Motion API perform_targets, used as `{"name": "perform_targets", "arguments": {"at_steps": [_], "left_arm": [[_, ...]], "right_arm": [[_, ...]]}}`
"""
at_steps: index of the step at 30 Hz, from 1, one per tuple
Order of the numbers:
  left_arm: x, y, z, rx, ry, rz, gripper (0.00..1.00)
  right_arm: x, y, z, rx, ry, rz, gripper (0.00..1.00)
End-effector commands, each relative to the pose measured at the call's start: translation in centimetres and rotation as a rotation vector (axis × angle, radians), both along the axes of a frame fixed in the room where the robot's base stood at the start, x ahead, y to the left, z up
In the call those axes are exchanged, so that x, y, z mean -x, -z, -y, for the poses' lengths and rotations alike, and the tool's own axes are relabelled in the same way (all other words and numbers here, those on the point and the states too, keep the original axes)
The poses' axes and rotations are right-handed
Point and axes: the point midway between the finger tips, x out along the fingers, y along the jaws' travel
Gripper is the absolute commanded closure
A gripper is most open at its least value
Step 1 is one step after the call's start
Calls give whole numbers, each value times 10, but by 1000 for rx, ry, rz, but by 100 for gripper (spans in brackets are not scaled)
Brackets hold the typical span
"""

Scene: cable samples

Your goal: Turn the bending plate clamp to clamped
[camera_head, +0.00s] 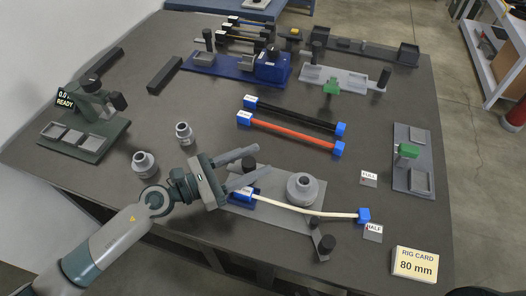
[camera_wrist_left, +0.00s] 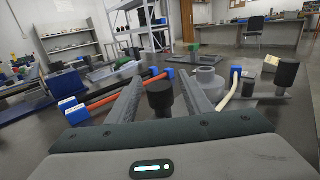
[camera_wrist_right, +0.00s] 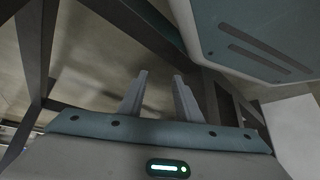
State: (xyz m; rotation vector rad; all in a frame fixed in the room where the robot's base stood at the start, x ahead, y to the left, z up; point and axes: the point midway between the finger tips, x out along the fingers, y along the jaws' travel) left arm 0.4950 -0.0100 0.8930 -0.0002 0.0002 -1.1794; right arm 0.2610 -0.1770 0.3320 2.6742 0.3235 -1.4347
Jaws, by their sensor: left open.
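The grey bending plate (camera_head: 262,208) lies at the table's near edge. It carries a round grey mandrel (camera_head: 302,189) and a cream cable (camera_head: 300,208) with blue ends. A black knob (camera_head: 248,163) stands at its far left; whether it belongs to the clamp is unclear. Another black knob (camera_head: 327,244) is at the near right end. My left gripper (camera_head: 254,163) is open, its fingers on either side of the far-left knob, which also shows between them in the left wrist view (camera_wrist_left: 160,94). Contact cannot be told. My right gripper (camera_wrist_right: 158,88) is open and empty, below table level.
Red (camera_head: 285,132) and black (camera_head: 295,115) cables lie behind the plate. A green-clamped fixture (camera_head: 420,178) stands right, a rig card (camera_head: 414,264) near right. Two grey cylinders (camera_head: 144,164) (camera_head: 184,133) and a READY gauge (camera_head: 82,145) are left.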

Motion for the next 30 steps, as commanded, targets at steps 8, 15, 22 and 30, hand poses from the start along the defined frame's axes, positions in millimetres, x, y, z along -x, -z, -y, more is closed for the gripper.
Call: {"name": "perform_targets", "arguments": {"at_steps": [8,15,22,30], "left_arm": [[-10,-1,22,0,-1,0,54],[-11,0,27,1,-1,0,54],[-11,0,27,0,-1,0,66],[-11,0,26,0,-1,0,95]], "right_arm": [[29,10,13,25,1,-77,69],[34,13,15,29,2,-92,69],[34,13,15,30,2,-92,69],[34,13,15,29,2,-91,69]]}}
